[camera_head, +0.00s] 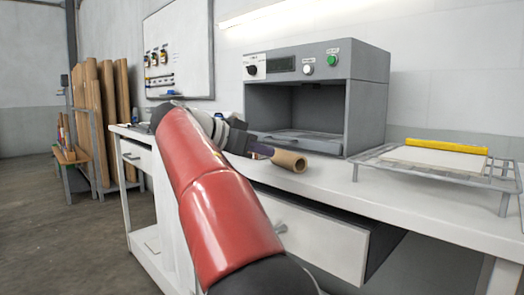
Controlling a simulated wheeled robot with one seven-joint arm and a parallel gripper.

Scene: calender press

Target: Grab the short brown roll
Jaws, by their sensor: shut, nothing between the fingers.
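The short brown roll (290,161) is a hollow cardboard tube on the white workbench, in front of the grey press, with its open end facing right and toward me. My gripper (263,150) is at the roll's left end and looks shut, with nothing held. It partly overlaps the roll's far left part in the picture, so I cannot tell whether they touch. My red arm link hides part of the bench to the left.
The grey press (367,106) stands just behind the roll. A wire rack (362,158) with a white slab and yellow bar (446,146) is to the right. An open drawer (318,237) juts out below the bench top. Tall brown rolls (108,105) stand at far left.

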